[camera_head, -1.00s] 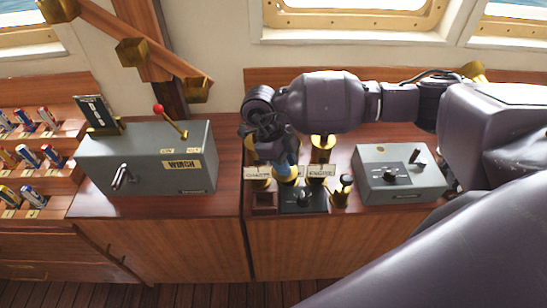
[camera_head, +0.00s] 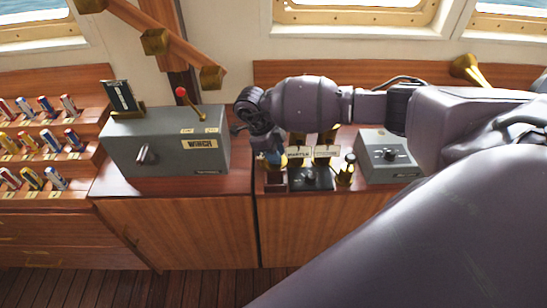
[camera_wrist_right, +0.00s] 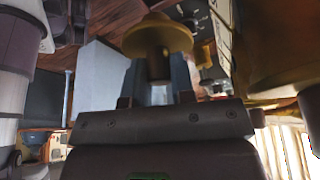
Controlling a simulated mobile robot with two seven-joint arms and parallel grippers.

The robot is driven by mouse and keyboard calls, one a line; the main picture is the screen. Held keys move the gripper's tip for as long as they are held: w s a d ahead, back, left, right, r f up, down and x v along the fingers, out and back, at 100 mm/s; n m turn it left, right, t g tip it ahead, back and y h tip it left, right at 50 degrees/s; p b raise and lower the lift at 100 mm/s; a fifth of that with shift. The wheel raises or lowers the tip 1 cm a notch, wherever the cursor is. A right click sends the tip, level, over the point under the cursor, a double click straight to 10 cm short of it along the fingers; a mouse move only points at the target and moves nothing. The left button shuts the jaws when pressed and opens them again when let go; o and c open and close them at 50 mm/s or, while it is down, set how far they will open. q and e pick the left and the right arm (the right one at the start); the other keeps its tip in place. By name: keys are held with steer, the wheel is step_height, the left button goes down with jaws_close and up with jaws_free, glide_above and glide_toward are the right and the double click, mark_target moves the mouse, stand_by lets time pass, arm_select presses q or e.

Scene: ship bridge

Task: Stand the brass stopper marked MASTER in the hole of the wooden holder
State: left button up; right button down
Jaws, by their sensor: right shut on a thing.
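My right gripper (camera_head: 273,158) is above the small dark wooden holder (camera_head: 275,184) at the left front of the right-hand cabinet top. It is shut on a brass stopper, seen in the right wrist view as a round flange on a narrower stem (camera_wrist_right: 158,42) between the fingers. In the head view the gripper mostly hides the stopper. I cannot read its marking. I cannot tell whether its lower end touches the holder, and the hole is not visible. My left gripper is not in view.
Right of the gripper stand brass pieces with white tags (camera_head: 327,151), a black box with a knob (camera_head: 310,179) and a small brass post (camera_head: 346,170). A grey control box (camera_head: 388,158) is further right. The grey winch box (camera_head: 168,145) stands left.

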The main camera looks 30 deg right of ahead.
mark_target(275, 169)
steer(key=shift+w, duration=0.1)
steer(key=shift+w+d+f+n, duration=0.1)
steer(key=shift+d+f+n, duration=0.1)
steer(key=shift+n, duration=0.1)
steer(key=shift+a+f+b, duration=0.15)
steer(key=shift+f+b, duration=1.1)
steer(key=shift+f, duration=0.55)
steer(key=shift+f+b, duration=1)
steer(key=shift+f, duration=0.65)
